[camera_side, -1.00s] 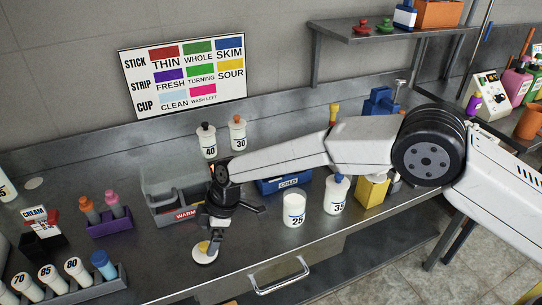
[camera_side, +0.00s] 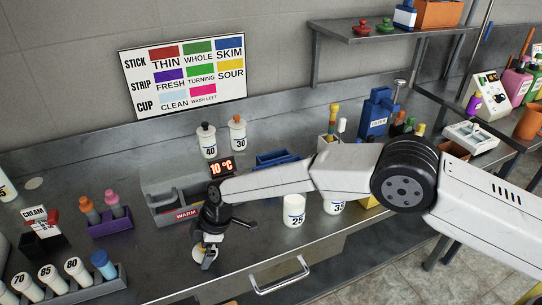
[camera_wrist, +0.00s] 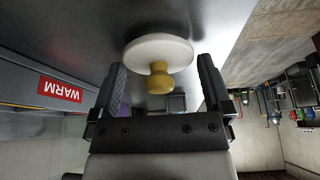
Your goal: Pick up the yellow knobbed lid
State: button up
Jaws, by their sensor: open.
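The lid (camera_side: 197,255) is a pale round disc lying flat on the steel bench near its front edge, partly hidden behind my gripper in the side view. In the wrist view the white disc (camera_wrist: 143,48) shows with its yellow knob (camera_wrist: 159,82) pointing toward the camera. My gripper (camera_side: 208,263) is low over the lid and open. In the wrist view the knob lies between the two fingers, with a gap on both sides. The fingers reach near the disc's sides; I cannot tell if they touch it.
The grey WARM rack (camera_side: 170,205) stands just behind my gripper; its red label (camera_wrist: 60,89) shows at left in the wrist view. A purple holder (camera_side: 110,222) and a rack of numbered bottles (camera_side: 82,289) are to the left. A white cup marked 25 (camera_side: 293,211) stands right.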

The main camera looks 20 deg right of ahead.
jog(key=shift+c, duration=0.2)
jog(key=c, duration=0.9)
jog(key=shift+r, duration=0.2)
jog(key=shift+r, duration=1.5)
jog(key=shift+s+d+r, duration=1.35)
jog(key=shift+s+r, duration=0.25)
jog(key=shift+s, duration=0.3)
jog(key=shift+s+d+r, duration=1.4)
jog(key=shift+s+r, duration=0.2)
jog(key=shift+s, duration=0.3)
jog(key=shift+s+d+r, duration=1.35)
jog(key=shift+s+r, duration=0.25)
jog(key=shift+s, duration=0.3)
